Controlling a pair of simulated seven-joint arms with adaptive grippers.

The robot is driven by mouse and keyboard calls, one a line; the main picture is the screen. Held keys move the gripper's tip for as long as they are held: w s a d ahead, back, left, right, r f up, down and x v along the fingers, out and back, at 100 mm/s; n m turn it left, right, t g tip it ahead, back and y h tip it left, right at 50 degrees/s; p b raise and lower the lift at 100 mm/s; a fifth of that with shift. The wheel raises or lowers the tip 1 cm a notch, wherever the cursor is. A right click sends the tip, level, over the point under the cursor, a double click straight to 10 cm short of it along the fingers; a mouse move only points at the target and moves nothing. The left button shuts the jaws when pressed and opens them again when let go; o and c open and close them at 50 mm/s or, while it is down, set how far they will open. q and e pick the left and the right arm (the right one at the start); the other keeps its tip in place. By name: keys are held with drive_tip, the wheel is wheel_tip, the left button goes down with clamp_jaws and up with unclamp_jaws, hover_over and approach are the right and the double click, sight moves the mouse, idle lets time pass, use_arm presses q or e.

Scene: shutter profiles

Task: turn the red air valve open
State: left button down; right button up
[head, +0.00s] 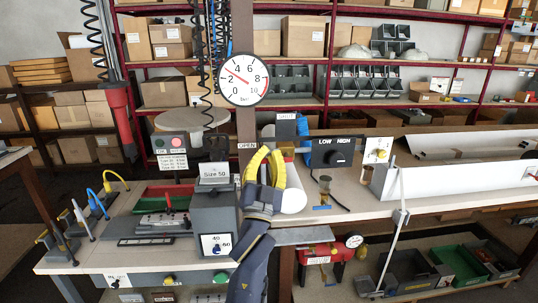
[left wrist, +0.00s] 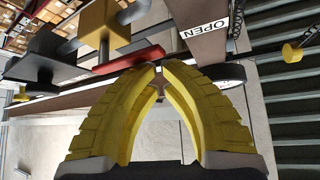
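The red valve handle (left wrist: 130,60) shows in the left wrist view as a flat red bar, just beyond and to the left of my fingertips. It runs beside a yellow valve body (left wrist: 104,26). A white OPEN label (left wrist: 205,28) is to its right; the label (head: 248,146) also shows in the head view, on the brown post. My left gripper (head: 268,152) has yellow fingers, raised in front of the post. Contact with the handle cannot be told. My right gripper is out of view.
A round gauge (head: 243,80) hangs on the post above my left gripper. A grey box labelled Size 50 (head: 214,207) stands close on the left. A black LOW/HIGH switch box (head: 337,152) is to the right. The bench top (head: 350,208) is partly clear there.

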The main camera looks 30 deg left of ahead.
use_arm(q)
drive_tip(key=shift+w+a+f, duration=0.1)
drive_tip(key=shift+a+f, duration=0.05)
drive_tip(key=shift+f, duration=0.2)
drive_tip(key=shift+s+f, duration=0.35)
drive_tip(key=shift+f, duration=0.05)
drive_tip(key=v, duration=0.6)
drive_tip(key=shift+s+d+r, duration=0.3)
drive_tip(key=shift+s+d, duration=0.05)
